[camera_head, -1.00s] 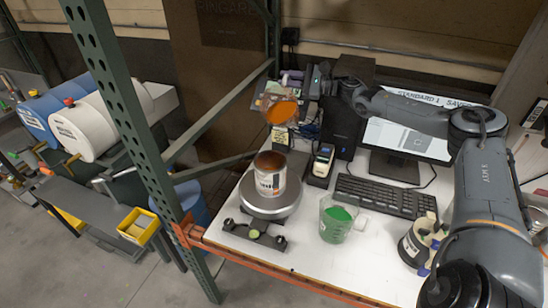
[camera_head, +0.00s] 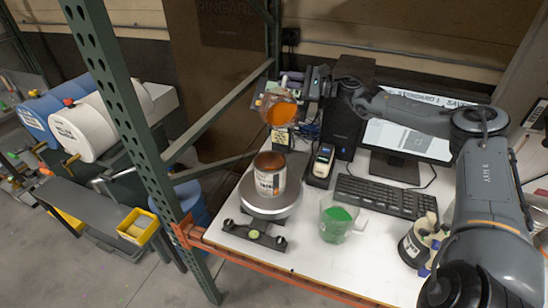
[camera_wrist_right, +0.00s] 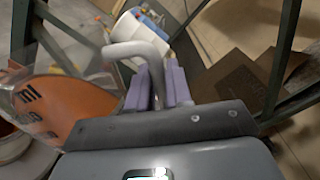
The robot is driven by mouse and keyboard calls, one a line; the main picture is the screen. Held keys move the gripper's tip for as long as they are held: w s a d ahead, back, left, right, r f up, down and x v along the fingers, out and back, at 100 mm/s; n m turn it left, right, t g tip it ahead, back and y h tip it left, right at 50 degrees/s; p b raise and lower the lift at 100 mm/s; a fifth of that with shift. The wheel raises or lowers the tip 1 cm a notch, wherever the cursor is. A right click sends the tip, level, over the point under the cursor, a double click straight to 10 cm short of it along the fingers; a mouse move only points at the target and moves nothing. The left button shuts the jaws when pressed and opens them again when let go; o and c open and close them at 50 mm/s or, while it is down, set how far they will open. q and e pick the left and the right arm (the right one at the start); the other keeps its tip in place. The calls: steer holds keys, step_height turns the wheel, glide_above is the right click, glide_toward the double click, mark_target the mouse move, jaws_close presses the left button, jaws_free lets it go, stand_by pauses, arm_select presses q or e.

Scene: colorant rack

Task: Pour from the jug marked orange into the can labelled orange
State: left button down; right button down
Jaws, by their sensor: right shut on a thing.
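The orange jug (camera_head: 281,112) is a clear jug with orange liquid, held tilted above and slightly behind the can. My right gripper (camera_head: 296,78) is shut on its handle. In the right wrist view, the purple fingers of the gripper (camera_wrist_right: 158,85) close on the pale handle, and the orange liquid (camera_wrist_right: 65,108) lies at the left. The can (camera_head: 270,180) is open, with a brownish-orange inside and a white label too small to read. It stands upright on a round scale (camera_head: 270,206). No falling stream shows clearly. My left gripper is out of view.
A jug with green liquid (camera_head: 337,220) stands right of the scale. A keyboard (camera_head: 385,199), a monitor (camera_head: 400,145) and a handheld device (camera_head: 321,163) are behind it. A green rack post (camera_head: 125,120) rises at the left. The front table strip is mostly clear.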

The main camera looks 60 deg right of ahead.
steer(key=shift+a, duration=0.1)
stand_by(0.6)
steer(key=shift+a+n, duration=0.15)
steer(key=shift+n, duration=0.25)
steer(key=shift+s+a, duration=0.1)
steer(key=shift+a, duration=0.1)
stand_by(0.7)
stand_by(0.7)
steer(key=shift+n, duration=0.3)
stand_by(0.4)
stand_by(0.7)
